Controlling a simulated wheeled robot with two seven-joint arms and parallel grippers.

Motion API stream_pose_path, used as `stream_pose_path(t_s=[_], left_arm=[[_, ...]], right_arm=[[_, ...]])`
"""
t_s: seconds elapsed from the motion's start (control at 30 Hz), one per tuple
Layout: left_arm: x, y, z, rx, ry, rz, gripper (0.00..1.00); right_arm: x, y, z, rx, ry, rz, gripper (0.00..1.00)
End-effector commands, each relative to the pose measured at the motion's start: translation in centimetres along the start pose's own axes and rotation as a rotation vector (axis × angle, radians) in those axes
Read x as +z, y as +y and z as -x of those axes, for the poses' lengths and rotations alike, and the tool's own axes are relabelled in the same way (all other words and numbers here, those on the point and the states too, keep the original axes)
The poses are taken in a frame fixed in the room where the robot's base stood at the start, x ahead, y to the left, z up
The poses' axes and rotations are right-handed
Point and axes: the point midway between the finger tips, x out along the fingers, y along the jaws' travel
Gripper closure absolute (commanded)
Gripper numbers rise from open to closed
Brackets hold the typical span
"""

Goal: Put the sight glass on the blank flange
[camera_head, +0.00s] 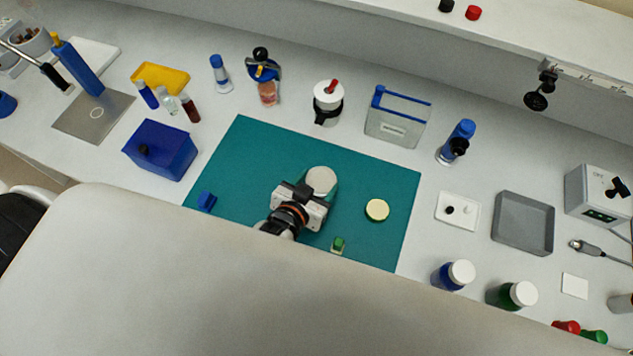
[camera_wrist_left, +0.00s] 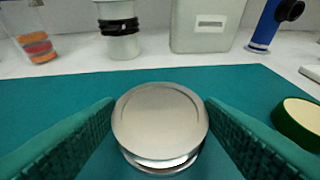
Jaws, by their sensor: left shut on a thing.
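My left gripper (camera_head: 311,190) reaches down over the teal mat and is shut on a round silvery disc, which looks like the sight glass (camera_wrist_left: 160,115). In the left wrist view its round top lies level between the two green finger pads. The disc also shows in the head view (camera_head: 321,180). A second bright metal rim, possibly the blank flange (camera_wrist_left: 163,163), shows right under it; I cannot tell whether the two touch. A pale round piece with a green rim (camera_head: 377,210) lies to the right on the mat, apart from the gripper. My right gripper is not in view.
The teal mat (camera_head: 240,150) is mostly clear. A small blue block (camera_head: 206,201) and a small green block (camera_head: 338,245) are near its front. A grey tray (camera_head: 523,222) is at right.

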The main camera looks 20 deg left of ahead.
Motion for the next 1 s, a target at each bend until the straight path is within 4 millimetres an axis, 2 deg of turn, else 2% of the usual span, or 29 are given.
stream_pose_path(t_s=[0.17,0.2,0.3,0.67,0.77,1.0], left_arm=[[0.0,0.0,-0.1,0.000,-0.006,0.000,0.81],[-0.2,0.0,-0.1,0.000,-0.001,0.000,0.33],[-0.2,0.0,-0.1,0.000,0.000,0.000,0.16],[0.1,0.0,0.1,0.000,0.001,0.000,0.16],[-0.2,0.0,1.3,0.000,0.003,0.000,0.16],[-0.2,0.0,6.5,0.000,0.004,0.000,0.16]], right_arm=[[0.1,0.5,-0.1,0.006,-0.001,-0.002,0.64],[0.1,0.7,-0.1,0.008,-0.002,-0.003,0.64],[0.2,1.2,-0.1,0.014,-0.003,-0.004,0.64],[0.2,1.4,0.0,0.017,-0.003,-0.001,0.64],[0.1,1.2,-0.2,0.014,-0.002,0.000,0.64],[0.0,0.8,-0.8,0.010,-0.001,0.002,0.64]])
